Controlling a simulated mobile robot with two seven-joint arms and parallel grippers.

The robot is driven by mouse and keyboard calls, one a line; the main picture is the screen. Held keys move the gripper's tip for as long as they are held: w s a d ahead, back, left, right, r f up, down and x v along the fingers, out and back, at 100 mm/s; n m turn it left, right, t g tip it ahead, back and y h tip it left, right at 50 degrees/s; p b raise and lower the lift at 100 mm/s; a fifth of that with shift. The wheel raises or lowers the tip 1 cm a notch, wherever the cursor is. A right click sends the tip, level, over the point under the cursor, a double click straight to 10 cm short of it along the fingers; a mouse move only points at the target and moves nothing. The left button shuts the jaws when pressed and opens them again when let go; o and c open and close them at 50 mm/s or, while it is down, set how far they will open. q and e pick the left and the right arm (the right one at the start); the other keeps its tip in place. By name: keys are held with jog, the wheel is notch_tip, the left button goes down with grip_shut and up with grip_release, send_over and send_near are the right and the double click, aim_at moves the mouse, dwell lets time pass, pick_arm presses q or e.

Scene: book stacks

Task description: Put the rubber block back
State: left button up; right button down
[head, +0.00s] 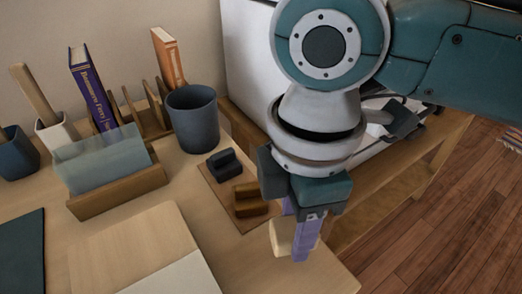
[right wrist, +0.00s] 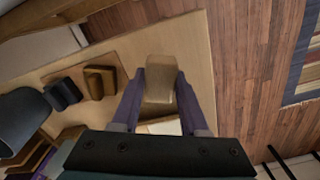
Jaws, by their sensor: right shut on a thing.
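My right gripper (head: 302,238) reaches down over the front right edge of the table and is shut on a cream block, which I take to be the rubber block (head: 280,238). In the right wrist view, the tan-looking rubber block (right wrist: 160,80) sits between the two purple fingers of the gripper (right wrist: 160,90). A thin brown mat (head: 222,195) lies to the left of the gripper. It bears a black stepped block (head: 223,164) and a brown stepped block (head: 249,199). My left gripper is not in view.
A dark grey cup (head: 193,120) stands behind the mat. A wooden holder (head: 118,192) with a translucent sheet, a rack with books (head: 92,88) and a light board (head: 130,245) are to the left. The table edge and wooden floor (head: 430,230) are at right.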

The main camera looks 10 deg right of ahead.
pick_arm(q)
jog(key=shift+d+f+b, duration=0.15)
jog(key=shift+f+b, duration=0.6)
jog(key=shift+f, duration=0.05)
pick_arm(e)
notch_tip(320, 180, down, 5)
jog(key=shift+r, duration=0.25)
jog(key=shift+c, duration=2.1)
grip_release()
